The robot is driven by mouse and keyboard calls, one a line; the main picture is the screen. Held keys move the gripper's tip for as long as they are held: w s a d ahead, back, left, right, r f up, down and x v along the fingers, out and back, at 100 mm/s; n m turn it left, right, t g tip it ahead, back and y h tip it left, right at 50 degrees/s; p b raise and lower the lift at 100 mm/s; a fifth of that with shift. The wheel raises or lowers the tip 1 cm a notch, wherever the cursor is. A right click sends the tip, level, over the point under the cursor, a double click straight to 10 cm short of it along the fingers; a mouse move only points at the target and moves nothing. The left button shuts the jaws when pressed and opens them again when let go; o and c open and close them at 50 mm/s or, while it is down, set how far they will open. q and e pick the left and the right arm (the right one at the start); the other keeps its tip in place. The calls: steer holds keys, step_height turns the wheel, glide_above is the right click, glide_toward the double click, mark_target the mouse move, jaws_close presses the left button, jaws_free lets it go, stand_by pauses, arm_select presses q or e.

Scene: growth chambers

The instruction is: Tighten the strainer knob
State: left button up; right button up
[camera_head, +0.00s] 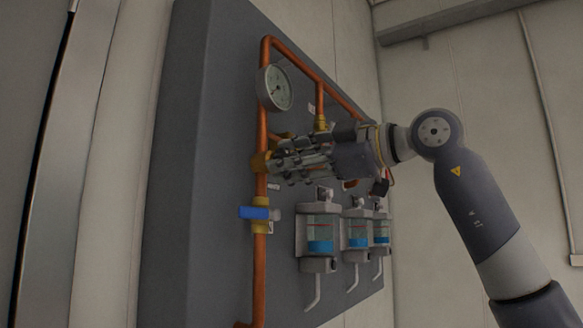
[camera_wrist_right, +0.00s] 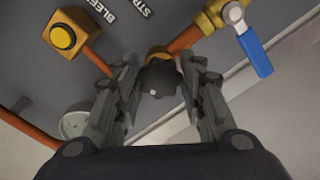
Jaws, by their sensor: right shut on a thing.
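The strainer knob (camera_wrist_right: 160,80) is a dark, lobed knob in front of a brass fitting on the copper pipe, seen in the right wrist view. My right gripper (camera_wrist_right: 158,85) is shut on it, with one finger on each side. In the head view my right gripper (camera_head: 280,160) reaches in from the right to the brass strainer body (camera_head: 260,163) on the vertical pipe. The fingers hide the knob there. My left gripper is in neither view.
A round gauge (camera_head: 275,87) sits above the gripper. A blue-handled valve (camera_head: 258,213) is below it on the same copper pipe. Several clear cups with blue liquid (camera_head: 320,246) hang on the grey panel (camera_head: 190,200).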

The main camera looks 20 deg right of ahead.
steer(key=shift+f+m+b, duration=0.1)
steer(key=shift+m+b, duration=0.35)
steer(key=shift+m, duration=0.75)
steer(key=o, duration=1.1)
steer(key=shift+d, duration=0.1)
steer(key=v, duration=1.2)
